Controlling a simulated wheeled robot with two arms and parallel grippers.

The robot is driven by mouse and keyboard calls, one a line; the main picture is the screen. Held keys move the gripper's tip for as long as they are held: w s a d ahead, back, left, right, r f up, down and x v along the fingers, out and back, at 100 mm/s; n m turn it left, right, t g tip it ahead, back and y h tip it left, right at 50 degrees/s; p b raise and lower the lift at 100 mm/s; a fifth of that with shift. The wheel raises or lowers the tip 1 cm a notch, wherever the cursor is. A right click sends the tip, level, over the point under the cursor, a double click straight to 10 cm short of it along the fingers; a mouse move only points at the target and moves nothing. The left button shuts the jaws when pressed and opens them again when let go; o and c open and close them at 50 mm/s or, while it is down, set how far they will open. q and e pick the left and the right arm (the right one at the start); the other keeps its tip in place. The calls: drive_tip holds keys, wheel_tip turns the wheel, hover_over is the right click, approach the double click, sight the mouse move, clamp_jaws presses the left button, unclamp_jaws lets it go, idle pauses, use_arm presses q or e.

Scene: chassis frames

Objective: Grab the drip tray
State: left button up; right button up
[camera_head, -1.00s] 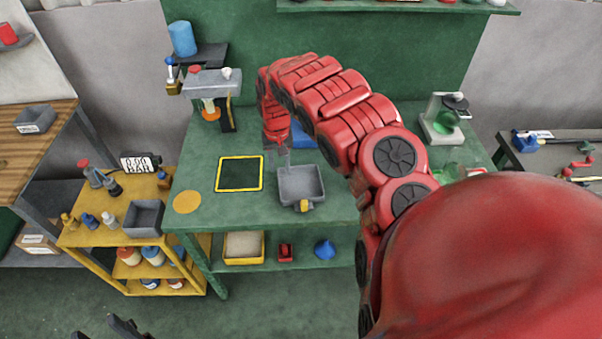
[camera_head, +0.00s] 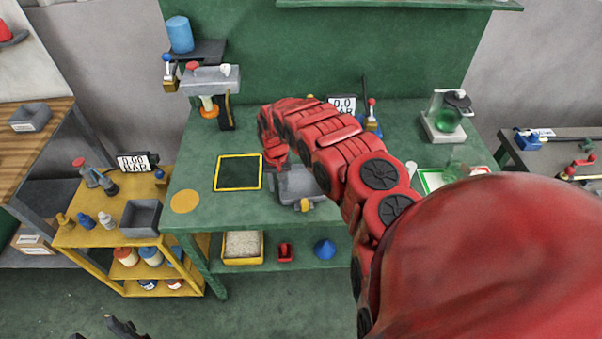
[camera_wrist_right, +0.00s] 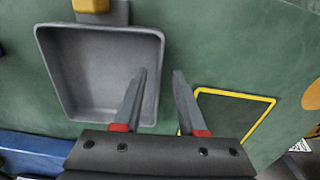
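The drip tray (camera_head: 296,186) is a shallow grey square tray with a yellow tab at its front, on the green workbench. My red right arm covers part of its far side in the head view. In the right wrist view the tray (camera_wrist_right: 95,75) lies at upper left. My right gripper (camera_head: 279,165) is at the tray's back left. In the wrist view the right gripper (camera_wrist_right: 160,78) is open and empty. One finger overlaps the tray's inside near its wall, the other is outside it. Contact cannot be told. Dark tips of my left gripper (camera_head: 122,328) show at bottom left.
A yellow-framed dark panel (camera_head: 238,173) lies left of the tray, beside a round yellow disc (camera_head: 185,201). A dispenser-like stand (camera_head: 210,82) is at the back left. A blue object (camera_wrist_right: 35,150) shows at lower left in the wrist view.

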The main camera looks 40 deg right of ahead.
drive_tip(key=shift+w+f, duration=0.1)
drive_tip(key=shift+f, duration=0.1)
drive_tip(key=shift+c, duration=0.3)
clamp_jaws()
idle(1.1)
